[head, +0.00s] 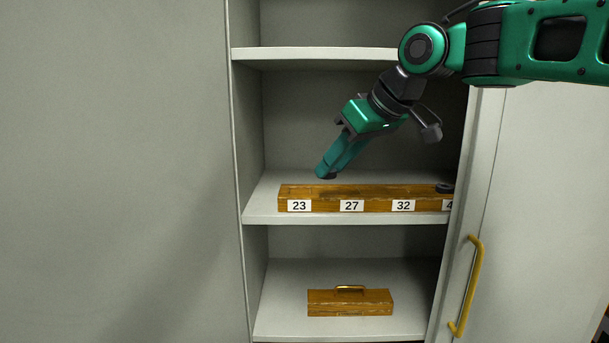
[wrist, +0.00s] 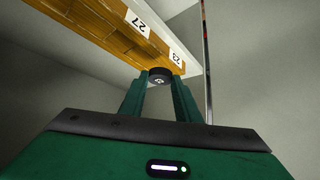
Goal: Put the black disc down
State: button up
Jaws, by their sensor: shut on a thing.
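My gripper (wrist: 159,82) is shut on a black disc (wrist: 159,76), which sits between the two fingertips in the wrist view. In the head view my gripper (head: 326,174) points down and left, just above the left part of a long wooden bar (head: 376,206) on the middle shelf. The bar has white labels 23 (head: 299,206), 27 (head: 351,206) and 32 (head: 403,206). The fingertips are between 23 and 27 in the picture. Whether the held disc touches the bar I cannot tell.
Another dark round piece (head: 445,187) lies on the bar's right end, by a partly hidden label. A wooden box with a handle (head: 350,303) stands on the lower shelf (head: 285,325). The upper shelf (head: 320,54) is above. A cabinet door with a yellow handle (head: 472,285) stands at right.

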aim_at(334, 171)
jog(key=w+a, duration=0.2)
jog(key=w, duration=0.1)
jog(key=w+a, duration=0.3)
jog(key=shift+a, duration=0.25)
jog(key=shift+f, duration=1.75)
jog(key=shift+f, duration=0.4)
jog(key=shift+f, duration=0.2)
jog(key=o, duration=1.2)
jog(key=shift+c, duration=0.2)
jog(key=shift+r, duration=0.35)
jog(key=v, duration=1.2)
jog(key=shift+r, duration=0.2)
